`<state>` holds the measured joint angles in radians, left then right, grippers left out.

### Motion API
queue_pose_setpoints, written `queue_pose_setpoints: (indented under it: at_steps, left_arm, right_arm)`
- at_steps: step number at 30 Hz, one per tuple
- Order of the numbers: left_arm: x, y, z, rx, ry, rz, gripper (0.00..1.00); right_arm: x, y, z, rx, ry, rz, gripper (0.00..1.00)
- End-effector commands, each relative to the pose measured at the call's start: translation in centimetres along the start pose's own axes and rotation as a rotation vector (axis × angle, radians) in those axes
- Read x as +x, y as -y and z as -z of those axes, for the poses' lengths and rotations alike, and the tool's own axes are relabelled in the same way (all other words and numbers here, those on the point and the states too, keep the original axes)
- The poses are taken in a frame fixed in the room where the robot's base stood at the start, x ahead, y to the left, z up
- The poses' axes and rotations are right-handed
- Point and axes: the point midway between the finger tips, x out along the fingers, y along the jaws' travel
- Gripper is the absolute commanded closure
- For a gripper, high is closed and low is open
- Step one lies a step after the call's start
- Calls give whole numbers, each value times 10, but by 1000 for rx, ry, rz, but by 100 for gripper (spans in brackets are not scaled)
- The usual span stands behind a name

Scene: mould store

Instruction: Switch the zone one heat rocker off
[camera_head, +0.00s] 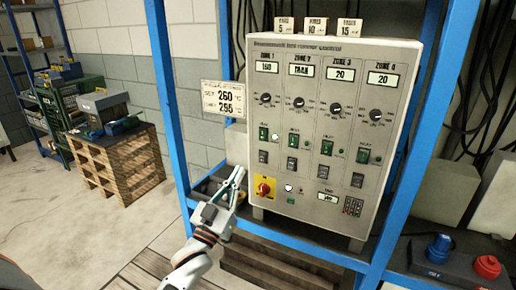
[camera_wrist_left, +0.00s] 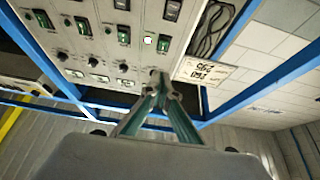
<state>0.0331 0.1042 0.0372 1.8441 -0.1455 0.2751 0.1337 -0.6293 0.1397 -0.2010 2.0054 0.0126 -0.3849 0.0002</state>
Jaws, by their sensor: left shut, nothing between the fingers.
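The grey control cabinet (camera_head: 335,160) has several zone columns, with ZONE 1 at the left. The zone one heat rocker (camera_head: 264,133) is green, with a bright lamp beside it; its tilt is too small to read. A black rocker (camera_head: 263,157) sits below it. My left gripper (camera_head: 239,170) is shut and empty, in front of the cabinet's lower left edge, below and left of the heat rocker. In the left wrist view the panel is upside down; the zone one heat rocker (camera_wrist_left: 163,45) shows beyond the shut fingertips (camera_wrist_left: 163,78). My right gripper is out of view.
A yellow plate with a red rotary switch (camera_head: 264,188) is near the gripper. A temperature card (camera_head: 223,99) hangs at the left. Blue rack posts (camera_head: 170,100) frame the cabinet. Blue and red connectors (camera_head: 487,266) stand at the lower right, a pallet stack (camera_head: 117,165) at the left.

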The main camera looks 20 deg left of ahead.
Motion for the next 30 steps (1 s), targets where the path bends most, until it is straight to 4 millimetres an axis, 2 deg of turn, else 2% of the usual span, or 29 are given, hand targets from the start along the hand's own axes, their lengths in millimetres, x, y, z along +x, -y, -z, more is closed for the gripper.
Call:
queue_pose_setpoints:
  at_steps: [8,14,24,27,30]
  left_arm:
    - [7,0,0,0,0,0,100]
    - [37,0,1,1,-1,0,100]
    - [103,0,0,2,0,0,100]
    - [111,0,-16,0,6,0,100]
    - [119,0,-24,1,6,0,100]
  right_arm:
    - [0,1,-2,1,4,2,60]
    - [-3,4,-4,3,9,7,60]
    - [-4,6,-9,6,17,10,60]
    - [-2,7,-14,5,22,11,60]
    - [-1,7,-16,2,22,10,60]
